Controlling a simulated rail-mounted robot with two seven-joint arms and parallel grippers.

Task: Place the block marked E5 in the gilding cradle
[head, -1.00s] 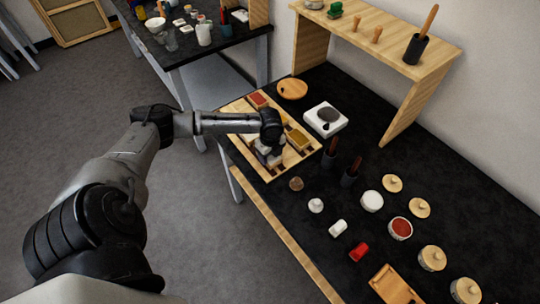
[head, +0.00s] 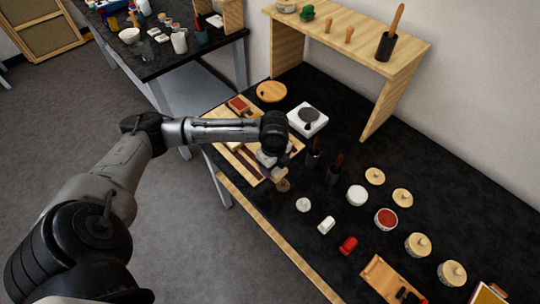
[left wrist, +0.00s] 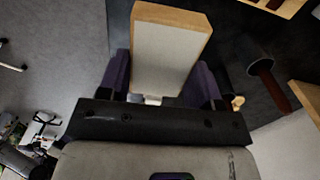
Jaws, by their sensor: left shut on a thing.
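My left gripper (head: 272,168) is shut on a block, above the near right part of the wooden tray. In the left wrist view the block (left wrist: 168,58) has a pale grey face and light wooden edges, and sits between the purple finger pads of the gripper (left wrist: 165,88). No E5 mark can be read on it. A wooden stand, apparently the gilding cradle (head: 380,277), lies at the bottom of the head view, well right of the gripper. My right gripper is not in view.
The wooden tray (head: 222,150) holds a red-topped block (head: 238,104). Two dark holders with brown handles (head: 334,168), a brown stopper (head: 283,185), a white jar (head: 357,195), a red-filled bowl (head: 386,219) and several lidded pots stand nearby. A wooden shelf (head: 350,35) stands behind.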

